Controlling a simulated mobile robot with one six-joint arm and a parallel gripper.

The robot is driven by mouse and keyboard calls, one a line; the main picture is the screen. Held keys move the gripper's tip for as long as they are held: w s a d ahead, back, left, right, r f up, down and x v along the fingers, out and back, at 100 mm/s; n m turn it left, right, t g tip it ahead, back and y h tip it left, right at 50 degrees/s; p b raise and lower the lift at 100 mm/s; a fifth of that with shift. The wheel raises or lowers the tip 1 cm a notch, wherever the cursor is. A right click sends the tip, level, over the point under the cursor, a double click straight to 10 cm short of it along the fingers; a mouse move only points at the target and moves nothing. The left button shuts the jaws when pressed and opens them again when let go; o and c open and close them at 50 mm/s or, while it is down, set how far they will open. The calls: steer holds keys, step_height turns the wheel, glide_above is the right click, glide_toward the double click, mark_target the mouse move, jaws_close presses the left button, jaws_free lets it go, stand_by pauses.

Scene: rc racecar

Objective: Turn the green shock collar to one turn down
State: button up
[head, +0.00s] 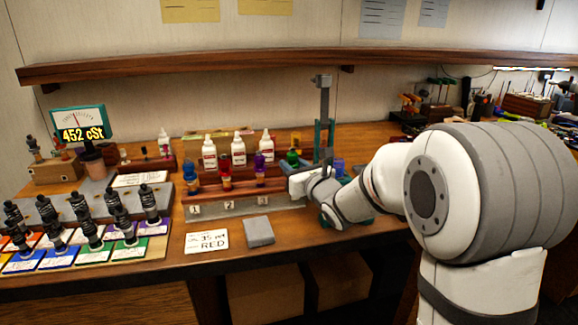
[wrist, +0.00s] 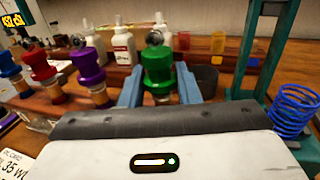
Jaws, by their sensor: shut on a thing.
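The green shock collar (wrist: 158,62) stands upright in the middle of the wrist view, with a dark round cap above it and a tan part below. My gripper (wrist: 159,88) has its blue fingers on either side of it, shut on it low down. In the head view the green collar (head: 292,158) shows behind my gripper (head: 297,176), at the right end of the row on the numbered stand (head: 228,208). The lower part of the shock is mostly hidden by my gripper. I see no turn marks on the collar.
Purple (wrist: 88,64), red (wrist: 40,66) and blue (head: 190,174) collared shocks stand left of the green one. White bottles (head: 238,150) stand behind. A teal press frame (wrist: 256,50) and a blue spring (wrist: 293,110) are close on the right. A shelf (head: 200,65) hangs above.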

steer(key=c, duration=0.4)
steer(key=b, duration=0.4)
steer(key=shift+w+f+m+h, duration=0.1)
steer(key=shift+f+m+h, duration=0.2)
steer(key=shift+h, duration=0.1)
steer(key=shift+t+h+b, duration=0.3)
steer(key=shift+t+b, duration=0.1)
steer(key=shift+b, duration=0.15)
steer(key=shift+b, duration=0.6)
steer(key=shift+r+m+h+b, duration=0.2)
steer(key=shift+m+h+b, duration=0.25)
steer(key=shift+b, duration=0.35)
steer(key=shift+r, duration=0.1)
steer(key=o, duration=1)
